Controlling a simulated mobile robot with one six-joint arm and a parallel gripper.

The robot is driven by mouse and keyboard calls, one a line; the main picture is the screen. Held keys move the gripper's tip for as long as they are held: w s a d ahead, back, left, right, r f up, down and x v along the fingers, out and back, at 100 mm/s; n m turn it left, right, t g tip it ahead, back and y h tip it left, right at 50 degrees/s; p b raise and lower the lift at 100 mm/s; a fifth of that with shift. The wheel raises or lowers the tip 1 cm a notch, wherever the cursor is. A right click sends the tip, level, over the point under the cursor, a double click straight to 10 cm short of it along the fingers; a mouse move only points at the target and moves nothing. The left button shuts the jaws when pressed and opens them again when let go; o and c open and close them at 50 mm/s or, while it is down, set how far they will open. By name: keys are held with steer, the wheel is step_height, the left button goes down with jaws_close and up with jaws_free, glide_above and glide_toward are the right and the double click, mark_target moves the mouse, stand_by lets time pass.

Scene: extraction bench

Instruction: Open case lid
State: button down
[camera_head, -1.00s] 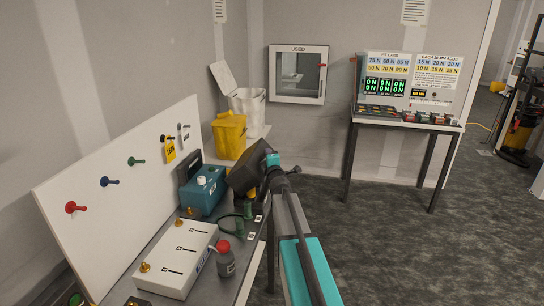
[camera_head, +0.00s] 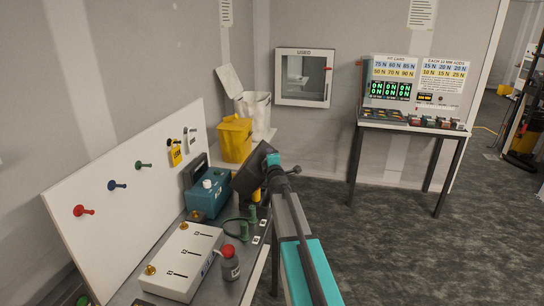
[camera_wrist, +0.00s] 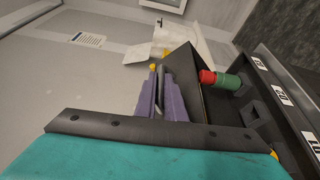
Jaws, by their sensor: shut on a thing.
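In the wrist view, my gripper (camera_wrist: 158,76) has its two purple fingers close together on a thin grey-black edge. A dark panel (camera_wrist: 189,72), which looks like the case lid, stands slanted right beside the fingers. The exact contact is hard to make out. In the head view, my arm reaches over the bench and ends at a tilted dark block (camera_head: 250,172); the fingers are hidden there. A teal box (camera_head: 208,195) with a white knob stands left of it, with a dark upright piece (camera_head: 196,171) behind.
A white box (camera_head: 182,258) and a grey bottle with a red cap (camera_head: 230,264) stand at the bench front. A white pegboard (camera_head: 120,190) lines the left. Green posts (camera_head: 252,214) stand close to my arm. A yellow bin (camera_head: 234,138) is behind.

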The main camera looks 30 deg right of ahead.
steer(key=shift+a, duration=0.15)
steer(key=c, duration=2.1)
jaws_free()
steer(key=shift+s, duration=0.1)
